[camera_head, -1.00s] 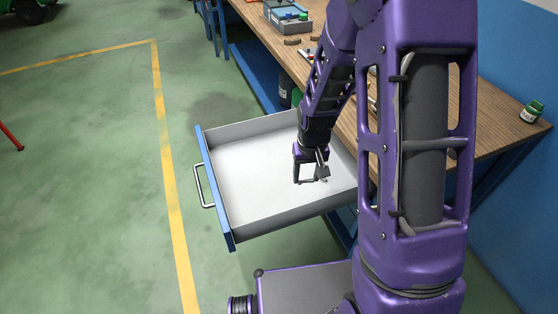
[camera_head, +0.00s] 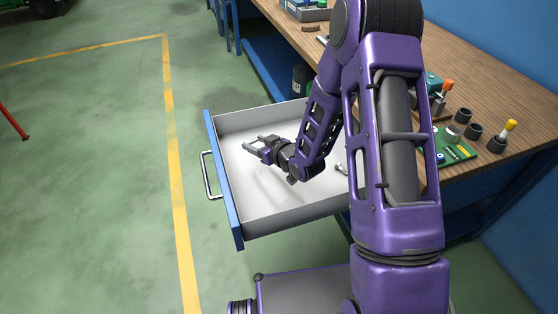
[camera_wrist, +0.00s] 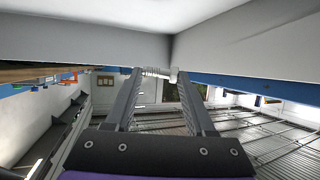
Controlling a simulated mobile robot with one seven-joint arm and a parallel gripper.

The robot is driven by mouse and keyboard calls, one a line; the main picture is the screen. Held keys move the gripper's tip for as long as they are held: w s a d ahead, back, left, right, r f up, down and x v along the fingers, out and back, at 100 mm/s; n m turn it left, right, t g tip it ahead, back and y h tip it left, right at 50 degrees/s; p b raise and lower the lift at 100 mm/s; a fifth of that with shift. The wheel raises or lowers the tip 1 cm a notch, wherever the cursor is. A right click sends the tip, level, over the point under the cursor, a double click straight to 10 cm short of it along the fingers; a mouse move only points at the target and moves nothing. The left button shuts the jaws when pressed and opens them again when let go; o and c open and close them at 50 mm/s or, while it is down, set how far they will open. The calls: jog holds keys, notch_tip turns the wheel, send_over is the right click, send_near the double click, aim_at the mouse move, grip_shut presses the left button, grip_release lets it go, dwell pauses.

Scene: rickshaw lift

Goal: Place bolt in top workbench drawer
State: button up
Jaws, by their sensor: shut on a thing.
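My gripper (camera_head: 256,147) points left over the open drawer, near its blue front panel (camera_head: 224,185). In the wrist view my gripper (camera_wrist: 158,76) is shut on a small silver bolt (camera_wrist: 158,72), held crosswise between the fingertips. The drawer is pulled out from the workbench, with a white floor (camera_head: 262,195) and grey walls. Its walls also show in the wrist view (camera_wrist: 85,40). My arm hides the drawer's right part.
The wooden workbench top (camera_head: 500,85) on the right holds a green board (camera_head: 458,150), dark cups and small tools. A small metallic thing (camera_head: 341,168) shows beside my arm at the drawer's right. Green floor left of the drawer is clear.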

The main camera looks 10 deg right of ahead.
aim_at(259, 169)
notch_tip(259, 169, down, 6)
jog(key=shift+f+b, duration=0.25)
jog(key=shift+b, duration=0.2)
jog(key=shift+f, duration=0.5)
jog(key=o, duration=1.4)
jog(key=shift+s+f, duration=0.15)
jog(key=shift+f, duration=0.05)
jog(key=shift+c, duration=0.2)
jog(key=shift+r, duration=0.55)
jog(key=v, duration=0.7)
jog(key=shift+d+r+p, duration=0.1)
jog(key=shift+r+p, duration=0.25)
jog(key=shift+p, duration=0.05)
